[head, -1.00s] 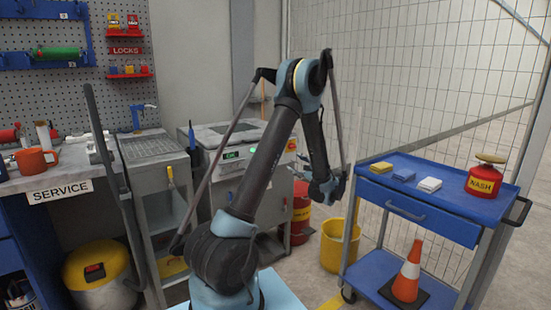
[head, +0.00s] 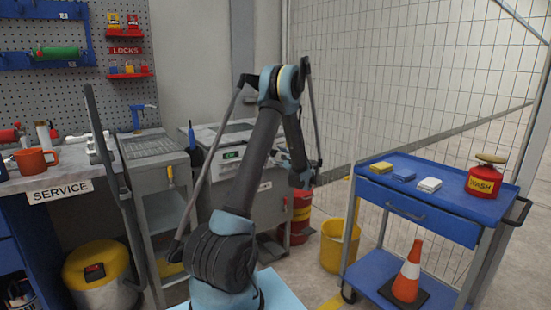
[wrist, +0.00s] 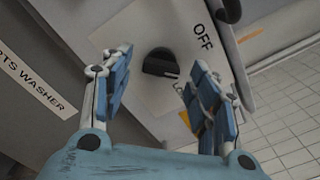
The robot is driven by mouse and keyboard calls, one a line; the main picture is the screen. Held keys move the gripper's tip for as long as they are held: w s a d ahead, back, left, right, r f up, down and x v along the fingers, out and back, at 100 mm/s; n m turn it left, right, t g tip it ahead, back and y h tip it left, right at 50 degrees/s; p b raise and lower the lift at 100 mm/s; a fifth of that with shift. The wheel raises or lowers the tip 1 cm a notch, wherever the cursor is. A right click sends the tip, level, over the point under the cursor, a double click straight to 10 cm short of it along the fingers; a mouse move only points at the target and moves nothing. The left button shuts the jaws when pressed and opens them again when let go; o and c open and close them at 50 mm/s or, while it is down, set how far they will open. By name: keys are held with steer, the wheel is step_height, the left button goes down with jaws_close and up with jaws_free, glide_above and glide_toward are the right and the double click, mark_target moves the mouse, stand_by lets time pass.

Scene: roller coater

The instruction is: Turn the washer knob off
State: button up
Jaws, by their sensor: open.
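The washer knob (wrist: 160,63) is black and round with a pale mark on its lower right edge in the wrist view. It sits on a light panel, with the word OFF (wrist: 203,37) to its upper right. The mark does not point at that word. My gripper (wrist: 158,78) is open, its blue fingers on either side of the knob and apart from it. In the head view my gripper (head: 301,178) is at the right side of the grey washer (head: 268,205). The knob is hidden there.
A service bench (head: 60,170) and a grey stand (head: 155,150) are left of the washer. A red bin (head: 300,215) and a yellow bucket (head: 340,247) stand to its right. A blue cart (head: 420,215) with a cone (head: 408,272) is farther right, before a mesh fence.

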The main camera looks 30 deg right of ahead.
steer(key=shift+w+a, duration=0.1)
steer(key=shift+w, duration=0.45)
